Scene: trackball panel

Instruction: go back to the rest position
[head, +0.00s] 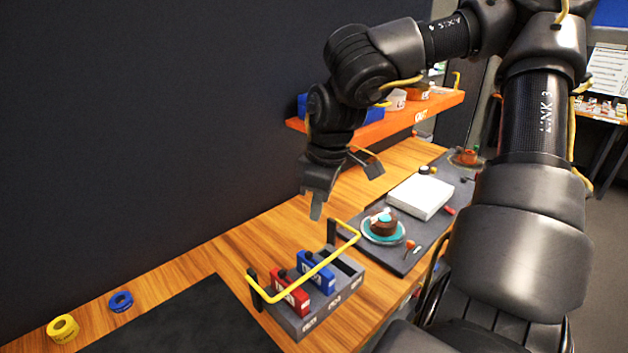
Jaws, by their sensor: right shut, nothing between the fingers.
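My right arm comes in from the right and bends over the wooden bench. Its gripper (317,208) hangs in the air above the bench, pointing down, shut with nothing held. It is apart from the dark panel (425,238) on the bench. My left gripper is not in view.
A grey caddy (318,318) with red and blue blocks and a yellow handle (322,268) stands below the gripper in the picture. An orange shelf (415,118) with bins is behind my arm. Yellow (62,328) and blue (121,301) rolls lie at left. A dark wall (150,120) borders the bench.

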